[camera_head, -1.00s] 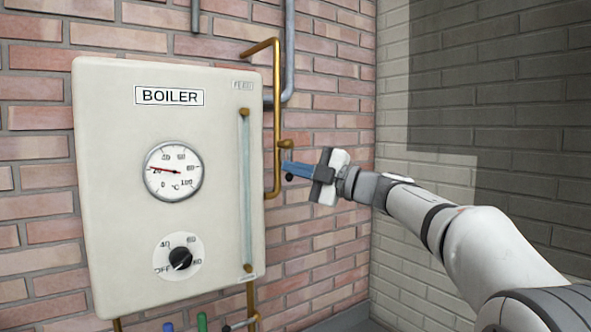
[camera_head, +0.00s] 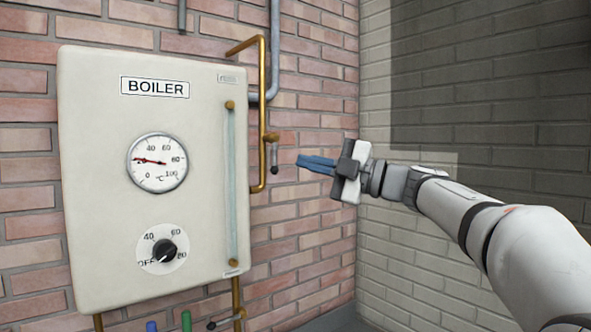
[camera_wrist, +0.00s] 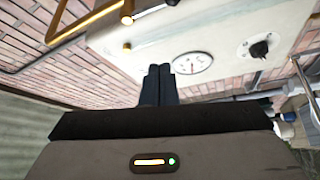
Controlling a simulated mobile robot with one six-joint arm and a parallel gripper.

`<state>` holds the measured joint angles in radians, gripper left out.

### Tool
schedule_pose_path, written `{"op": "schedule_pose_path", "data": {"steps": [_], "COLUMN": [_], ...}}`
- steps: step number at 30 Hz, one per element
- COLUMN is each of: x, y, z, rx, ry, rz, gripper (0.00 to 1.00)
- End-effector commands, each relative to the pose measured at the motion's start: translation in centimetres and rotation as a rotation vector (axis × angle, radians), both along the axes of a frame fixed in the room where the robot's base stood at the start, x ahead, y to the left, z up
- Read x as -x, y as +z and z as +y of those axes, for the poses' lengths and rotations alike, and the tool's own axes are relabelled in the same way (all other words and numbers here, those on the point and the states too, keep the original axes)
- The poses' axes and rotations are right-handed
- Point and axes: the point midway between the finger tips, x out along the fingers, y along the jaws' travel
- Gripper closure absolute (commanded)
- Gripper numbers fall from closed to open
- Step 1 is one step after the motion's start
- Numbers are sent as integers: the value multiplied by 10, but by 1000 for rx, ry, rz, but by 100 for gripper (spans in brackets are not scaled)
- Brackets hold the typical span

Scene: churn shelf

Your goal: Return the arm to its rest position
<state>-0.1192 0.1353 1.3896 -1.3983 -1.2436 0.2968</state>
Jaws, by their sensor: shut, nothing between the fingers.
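My gripper (camera_head: 316,163) is at the right of the boiler in the head view, its blue fingers pointing left toward the copper pipe. The fingers are together and empty. They are apart from the small valve (camera_head: 274,150) on the pipe. In the wrist view the shut fingers (camera_wrist: 159,72) show dark at the middle, with the boiler face beyond them. My arm stretches from the lower right corner, nearly straight.
The cream boiler (camera_head: 90,200) hangs on a brick wall, with a round gauge (camera_head: 157,162), a black-knobbed dial (camera_head: 163,250) and a vertical sight tube (camera_head: 231,185). A copper pipe (camera_head: 262,100) runs beside it. A pale brick wall (camera_head: 420,250) stands behind my arm.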

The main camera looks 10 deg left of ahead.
Motion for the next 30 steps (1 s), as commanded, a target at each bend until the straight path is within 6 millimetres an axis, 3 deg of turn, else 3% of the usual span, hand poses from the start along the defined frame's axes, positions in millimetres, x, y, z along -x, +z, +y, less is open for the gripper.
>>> {"op": "schedule_pose_path", "data": {"steps": [12, 17, 20, 23, 26, 30], "x": [0, -11, -26, -39, -44, -29], "y": [0, 7, 7, -6, -36, -102], "z": [-5, -20, -48, -88, -132, -192], "rx": [-3, -79, -172, -268, -339, -399], "ry": [-8, -138, -322, -542, -758, -1045], "rz": [3, 47, 125, 244, 390, 636], "gripper": [100, 100, 100, 100, 100, 100]}}
